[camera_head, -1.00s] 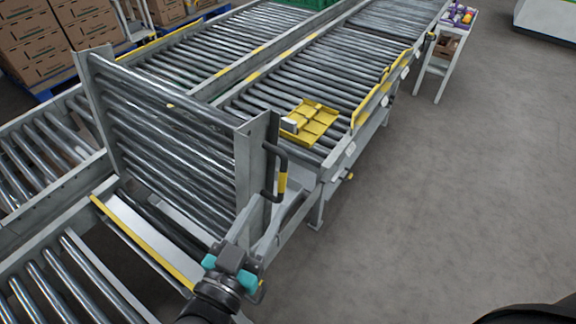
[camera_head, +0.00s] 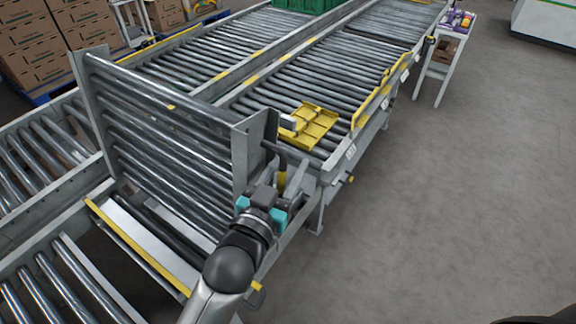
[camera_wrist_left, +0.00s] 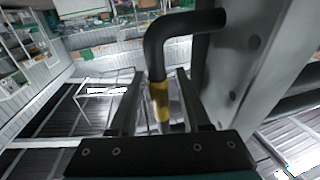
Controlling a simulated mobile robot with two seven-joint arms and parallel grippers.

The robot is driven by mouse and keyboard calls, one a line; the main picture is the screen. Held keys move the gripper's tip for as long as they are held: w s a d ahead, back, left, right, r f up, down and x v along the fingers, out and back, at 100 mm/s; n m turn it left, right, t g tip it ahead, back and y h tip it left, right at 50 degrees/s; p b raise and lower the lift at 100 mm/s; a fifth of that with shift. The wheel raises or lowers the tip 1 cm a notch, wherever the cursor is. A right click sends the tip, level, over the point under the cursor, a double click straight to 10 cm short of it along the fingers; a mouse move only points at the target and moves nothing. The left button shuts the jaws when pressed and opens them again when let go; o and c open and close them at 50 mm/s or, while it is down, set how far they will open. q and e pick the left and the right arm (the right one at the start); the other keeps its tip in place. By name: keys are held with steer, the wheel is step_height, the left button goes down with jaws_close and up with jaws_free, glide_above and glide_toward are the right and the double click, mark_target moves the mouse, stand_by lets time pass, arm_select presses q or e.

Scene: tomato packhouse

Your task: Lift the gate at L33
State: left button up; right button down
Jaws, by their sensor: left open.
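The gate (camera_head: 165,130), a roller section between grey side plates, stands steeply tilted up across the gap in the near conveyor. Its black bent handle (camera_wrist_left: 190,22) with a yellow grip band (camera_wrist_left: 160,100) is on the right side plate (camera_head: 245,155). My left gripper (camera_head: 287,174) is at this handle. In the left wrist view its open fingers stand on either side of the yellow band, with space visible between the fingers and the handle. The handle is partly hidden by the gripper in the head view. I cannot read an L33 label. My right gripper is out of view.
A yellow tray-like piece (camera_head: 312,124) sits on the conveyor behind the gate. A yellow-edged crossbar (camera_head: 140,245) borders the gap below. Stacked cartons (camera_head: 30,60) stand back left, a small white stand (camera_head: 436,75) back right. The floor (camera_head: 450,200) on the right is clear.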

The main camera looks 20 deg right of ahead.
arm_select(q)
steer(key=shift+c, duration=0.4)
jaws_close()
stand_by(0.9)
